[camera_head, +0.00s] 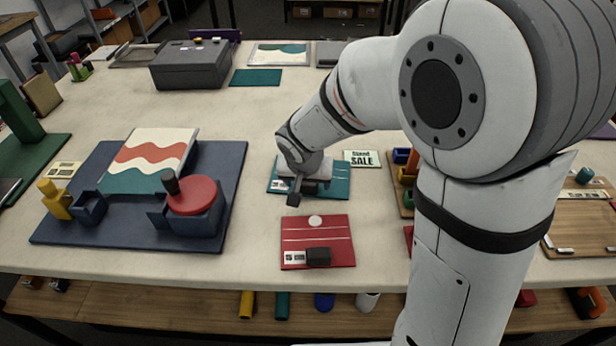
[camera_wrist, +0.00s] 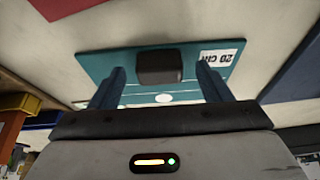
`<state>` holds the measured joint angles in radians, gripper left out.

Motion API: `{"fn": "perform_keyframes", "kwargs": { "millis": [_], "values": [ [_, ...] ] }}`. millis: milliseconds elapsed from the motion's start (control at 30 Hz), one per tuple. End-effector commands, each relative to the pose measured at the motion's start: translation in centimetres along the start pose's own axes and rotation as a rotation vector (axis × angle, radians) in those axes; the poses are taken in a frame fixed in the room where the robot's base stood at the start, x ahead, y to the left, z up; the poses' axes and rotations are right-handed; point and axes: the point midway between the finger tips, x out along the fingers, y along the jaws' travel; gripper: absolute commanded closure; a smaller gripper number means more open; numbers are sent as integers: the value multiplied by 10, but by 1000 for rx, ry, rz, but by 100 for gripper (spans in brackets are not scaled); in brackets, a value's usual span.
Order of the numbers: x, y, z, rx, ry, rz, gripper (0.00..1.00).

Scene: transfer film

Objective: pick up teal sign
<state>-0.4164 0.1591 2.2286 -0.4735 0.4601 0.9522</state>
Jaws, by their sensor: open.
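The teal sign (camera_head: 341,184) lies flat on the table near the middle, behind a red sign. It also shows in the wrist view (camera_wrist: 112,57), with a dark block (camera_wrist: 160,66) standing out from its face and a white printed label (camera_wrist: 221,56). My gripper (camera_head: 297,190) is over the sign and hides much of it in the head view. In the wrist view my gripper (camera_wrist: 161,72) is open, with one blue finger on each side of the dark block and a gap to each side. Whether the fingertips touch the sign cannot be told.
The red sign (camera_head: 335,240) lies in front. A white SALE card (camera_head: 362,158) is behind to the right. A blue board (camera_head: 100,232) with a red disc (camera_head: 192,196) is at left. A grey case (camera_head: 191,66) and another teal panel (camera_head: 256,77) are farther back.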

Motion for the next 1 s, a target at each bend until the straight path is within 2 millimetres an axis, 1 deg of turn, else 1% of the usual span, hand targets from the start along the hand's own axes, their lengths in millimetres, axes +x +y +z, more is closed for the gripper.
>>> {"fn": "perform_keyframes", "kwargs": {
  "millis": [100, 300, 900, 1000],
  "values": [
    [5, 0, 0, 0, 0, 0, 29],
    [5, 0, 0, 0, 0, 0, 30],
    [5, 0, 0, -1, 0, -1, 79],
    [5, -1, 0, -2, 0, -1, 80]
  ]
}}
